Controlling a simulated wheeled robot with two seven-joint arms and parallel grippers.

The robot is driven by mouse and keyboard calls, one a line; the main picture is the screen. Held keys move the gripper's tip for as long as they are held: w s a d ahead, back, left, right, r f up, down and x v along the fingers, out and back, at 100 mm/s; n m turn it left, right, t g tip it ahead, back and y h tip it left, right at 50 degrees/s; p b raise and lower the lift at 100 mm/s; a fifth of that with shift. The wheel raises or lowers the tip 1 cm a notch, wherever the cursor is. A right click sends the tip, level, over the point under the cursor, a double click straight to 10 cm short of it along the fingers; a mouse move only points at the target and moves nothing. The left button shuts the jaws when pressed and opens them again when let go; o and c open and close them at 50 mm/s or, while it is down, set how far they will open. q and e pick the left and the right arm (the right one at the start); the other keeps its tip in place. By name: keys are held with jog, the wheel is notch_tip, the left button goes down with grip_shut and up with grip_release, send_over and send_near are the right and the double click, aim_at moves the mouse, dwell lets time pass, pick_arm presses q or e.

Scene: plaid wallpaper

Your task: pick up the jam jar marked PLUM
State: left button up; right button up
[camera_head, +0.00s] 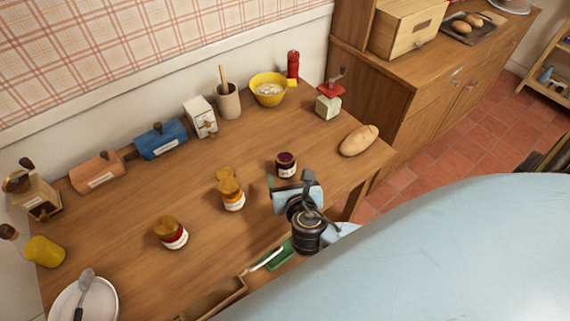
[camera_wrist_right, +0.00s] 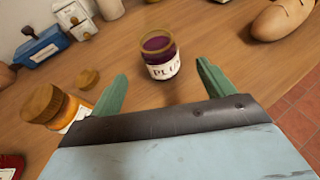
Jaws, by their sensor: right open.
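The PLUM jam jar (camera_head: 286,164) is dark purple with a white label and stands upright on the wooden table. In the right wrist view the label of the jar (camera_wrist_right: 160,56) reads PLU with the last letter partly unclear, and the jar shows no lid. My right gripper (camera_head: 290,189) is just in front of the jar. Its green fingers (camera_wrist_right: 162,88) are open, and the jar stands beyond them, roughly centred between them and apart from both. My left gripper is not in view.
An orange jar (camera_head: 232,197) with a wooden lid and a red jar (camera_head: 171,233) stand to the left. A bread loaf (camera_head: 359,140) lies to the right near the table edge.

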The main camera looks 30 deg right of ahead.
aim_at(285, 161)
jog(key=b+x, duration=0.1)
jog(key=x, duration=0.7)
jog(key=shift+w+d, duration=0.1)
jog(key=shift+w, duration=0.1)
jog(key=shift+r, duration=0.1)
jog(key=c, duration=1.2)
